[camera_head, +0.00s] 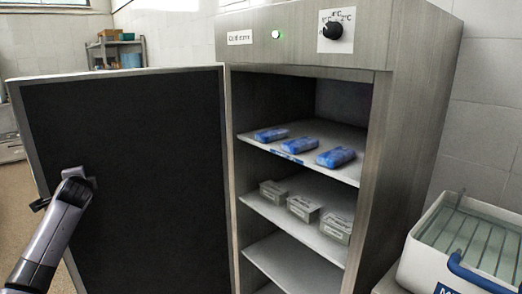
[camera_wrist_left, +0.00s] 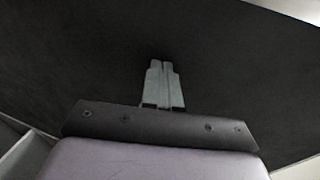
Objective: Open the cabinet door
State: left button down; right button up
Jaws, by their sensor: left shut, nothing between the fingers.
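The cabinet (camera_head: 405,130) is a tall grey cooler with a dial and a green light on its top panel. Its door (camera_head: 150,150) stands wide open, swung out to the left, with its dark inner face showing. My left gripper (camera_head: 88,182) is in front of the door's inner face, near its left part. In the left wrist view the left gripper's fingers (camera_wrist_left: 162,66) are together and empty, pointing at the dark door panel (camera_wrist_left: 230,60). I cannot tell whether the fingertips touch it. My right gripper is not in view.
Blue packs (camera_head: 335,157) lie on the cabinet's upper shelf and grey boxes (camera_head: 304,207) on the middle shelf. A white bin with a blue handle (camera_head: 427,262) stands at the lower right. A shelf with boxes (camera_head: 118,52) is at the back left.

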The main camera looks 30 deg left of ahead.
pick_arm(q)
jog(key=w+a, duration=0.3)
jog(key=a, duration=0.4)
jog(key=shift+a, duration=0.15)
dwell(0.3)
jog(key=v, duration=1.4)
jog(key=shift+s+f, duration=0.2)
jog(key=shift+s, duration=0.25)
jog(key=w+d+f+m+t+h, duration=0.2)
jog(key=d+f+h, duration=0.6)
jog(key=d+f, duration=1.65)
jog(key=s+d+f+n+h, duration=0.2)
jog(key=s+d+f, duration=0.3)
jog(key=d, duration=0.8)
jog(key=s+d+f+n+t+h, duration=0.1)
jog(key=s+d+f+n+h, duration=0.2)
jog(key=d, duration=1)
jog(key=s+f+h, duration=0.2)
jog(key=s+f, duration=0.1)
jog(key=shift+s+d+h, duration=0.3)
jog(key=shift+d, duration=0.05)
